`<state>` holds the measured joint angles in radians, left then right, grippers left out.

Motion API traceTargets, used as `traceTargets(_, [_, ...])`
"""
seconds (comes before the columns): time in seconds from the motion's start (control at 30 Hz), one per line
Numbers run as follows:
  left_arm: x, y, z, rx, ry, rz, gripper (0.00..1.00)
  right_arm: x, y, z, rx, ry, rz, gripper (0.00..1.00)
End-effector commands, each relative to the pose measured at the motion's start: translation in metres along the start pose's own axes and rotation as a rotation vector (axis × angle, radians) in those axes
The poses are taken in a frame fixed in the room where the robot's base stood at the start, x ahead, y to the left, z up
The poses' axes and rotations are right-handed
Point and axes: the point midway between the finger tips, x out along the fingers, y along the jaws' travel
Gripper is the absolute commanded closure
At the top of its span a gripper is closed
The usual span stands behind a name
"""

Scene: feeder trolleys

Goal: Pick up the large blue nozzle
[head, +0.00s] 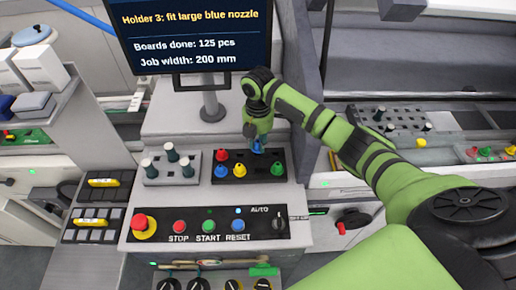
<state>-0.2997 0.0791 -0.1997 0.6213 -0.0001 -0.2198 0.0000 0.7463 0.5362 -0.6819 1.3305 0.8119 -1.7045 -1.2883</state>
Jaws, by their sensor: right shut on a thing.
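My right gripper (257,138) points down over the back right of a black nozzle tray (268,178). It is shut on a blue nozzle (257,147), which shows just below the fingertips. I cannot tell whether this nozzle is clear of the tray. Another blue nozzle (221,171) sits at the front left of the tray. Beside it is a yellow nozzle (239,171). My left gripper is not in view.
A grey holder block (172,177) with dark-topped pegs stands left of the tray. A button panel (208,226) with a red emergency stop (144,226) lies in front. A monitor (190,35) on a stand (212,107) rises behind. Feeder trolleys flank both sides.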

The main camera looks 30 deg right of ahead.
Motion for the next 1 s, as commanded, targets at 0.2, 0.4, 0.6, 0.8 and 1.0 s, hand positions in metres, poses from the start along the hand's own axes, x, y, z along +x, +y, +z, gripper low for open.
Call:
traceTargets(0.2, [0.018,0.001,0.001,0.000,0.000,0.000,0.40,-0.042,0.001,0.001,-0.001,-0.001,0.007,1.00])
traceTargets(0.4, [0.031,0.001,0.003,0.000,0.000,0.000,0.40,-0.082,0.002,0.000,0.000,0.000,0.007,1.00])
traceTargets(0.6, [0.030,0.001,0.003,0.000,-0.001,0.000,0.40,-0.118,0.001,0.001,0.000,-0.003,0.006,1.00])
traceTargets(0.8, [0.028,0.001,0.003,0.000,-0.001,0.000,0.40,-0.138,0.000,0.001,0.000,-0.002,0.003,1.00])
traceTargets(1.0, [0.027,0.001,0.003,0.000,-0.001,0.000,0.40,-0.145,0.000,0.000,0.000,0.000,0.001,1.00])
